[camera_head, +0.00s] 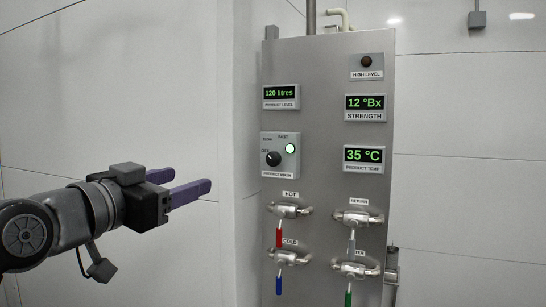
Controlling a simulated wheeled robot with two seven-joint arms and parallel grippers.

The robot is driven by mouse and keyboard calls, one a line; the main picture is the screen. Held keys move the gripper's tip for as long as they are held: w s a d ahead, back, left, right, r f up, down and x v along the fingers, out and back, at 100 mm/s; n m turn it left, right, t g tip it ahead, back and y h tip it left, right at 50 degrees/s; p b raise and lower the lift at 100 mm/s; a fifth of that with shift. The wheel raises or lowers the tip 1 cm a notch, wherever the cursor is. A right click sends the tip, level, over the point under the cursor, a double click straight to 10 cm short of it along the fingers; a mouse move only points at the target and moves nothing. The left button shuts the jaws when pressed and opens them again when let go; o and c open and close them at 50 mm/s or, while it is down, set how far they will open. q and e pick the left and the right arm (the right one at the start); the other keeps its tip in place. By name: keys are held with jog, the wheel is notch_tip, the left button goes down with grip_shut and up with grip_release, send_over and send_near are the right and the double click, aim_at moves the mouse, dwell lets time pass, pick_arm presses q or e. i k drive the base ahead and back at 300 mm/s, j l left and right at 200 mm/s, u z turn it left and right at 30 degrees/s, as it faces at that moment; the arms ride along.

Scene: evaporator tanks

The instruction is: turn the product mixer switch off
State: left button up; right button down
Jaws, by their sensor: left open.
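The product mixer switch (273,158) is a black round knob on a small grey box at the left side of the steel panel. The knob's exact pointing is too small to tell. My left gripper (191,180) has purple fingers and is open and empty. It is left of the switch and a little lower in the picture, pointing right, apart from the panel. My right gripper is out of view.
The steel panel (329,183) carries displays for product level, strength and product temp, and a dark high level lamp (367,62). Below are valves with red (279,237), blue (279,286) and green handles. A white wall (120,90) stands behind my left arm.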

aim_at(274, 159)
jog(key=i+l, duration=0.25)
jog(key=i, duration=0.15)
jog(key=i+l, duration=0.25)
jog(key=i, duration=0.2)
